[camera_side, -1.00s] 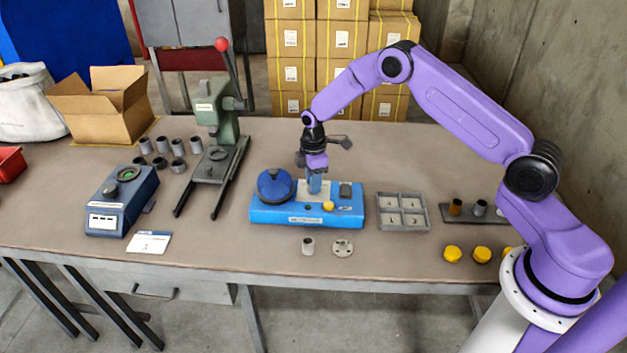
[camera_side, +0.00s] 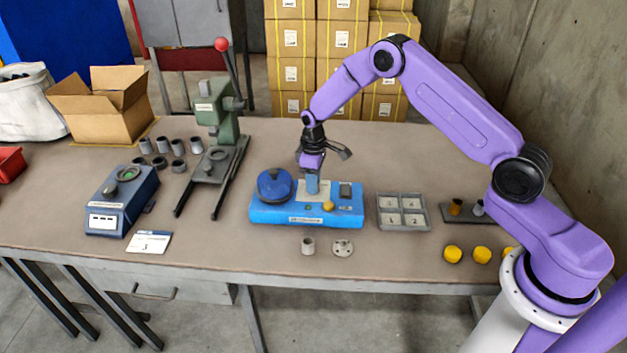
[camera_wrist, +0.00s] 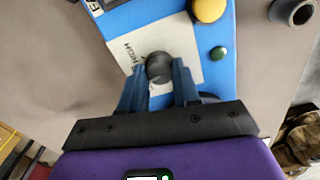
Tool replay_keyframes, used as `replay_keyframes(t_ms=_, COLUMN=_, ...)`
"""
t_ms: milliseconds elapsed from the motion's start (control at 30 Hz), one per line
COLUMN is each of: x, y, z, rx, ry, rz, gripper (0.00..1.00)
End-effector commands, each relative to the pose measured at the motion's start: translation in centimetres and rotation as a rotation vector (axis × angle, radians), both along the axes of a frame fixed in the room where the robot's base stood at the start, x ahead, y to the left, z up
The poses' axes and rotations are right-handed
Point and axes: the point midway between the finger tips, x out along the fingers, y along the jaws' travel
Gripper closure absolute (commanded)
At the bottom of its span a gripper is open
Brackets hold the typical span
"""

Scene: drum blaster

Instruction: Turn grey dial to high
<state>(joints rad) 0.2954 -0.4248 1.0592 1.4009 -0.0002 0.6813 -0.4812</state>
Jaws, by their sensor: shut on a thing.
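The blue drum blaster base (camera_side: 270,213) stands mid-table in the side view, with a blue dome (camera_side: 275,185) on its left. The wrist view shows the dark grey round dial (camera_wrist: 159,66) on a pale label plate (camera_wrist: 128,45) printed "HIGH". My gripper (camera_wrist: 160,76) points down with one blue finger on each side of the dial and is shut on it. In the side view my gripper (camera_side: 312,188) stands over the plate and hides the dial. The dial's pointer direction cannot be made out.
A yellow button (camera_wrist: 210,8) and a green button (camera_wrist: 218,53) are close to the dial. A grey divided tray (camera_side: 402,226) stands to the right of the base. A green press (camera_side: 215,120) stands behind left. Two small metal parts lie in front.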

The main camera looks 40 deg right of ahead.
Motion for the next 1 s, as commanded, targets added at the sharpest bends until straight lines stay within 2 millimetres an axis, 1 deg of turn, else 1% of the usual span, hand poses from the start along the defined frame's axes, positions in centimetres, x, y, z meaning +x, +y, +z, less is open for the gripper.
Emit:
replay_keyframes(t_ms=700, x=-0.01, y=0.04, z=0.06, rx=0.000, ry=0.000, rz=-0.674, gripper=0.99)
replay_keyframes(t_ms=1000, x=-0.01, y=0.01, z=0.06, rx=0.000, ry=0.001, rz=-0.888, gripper=0.99)
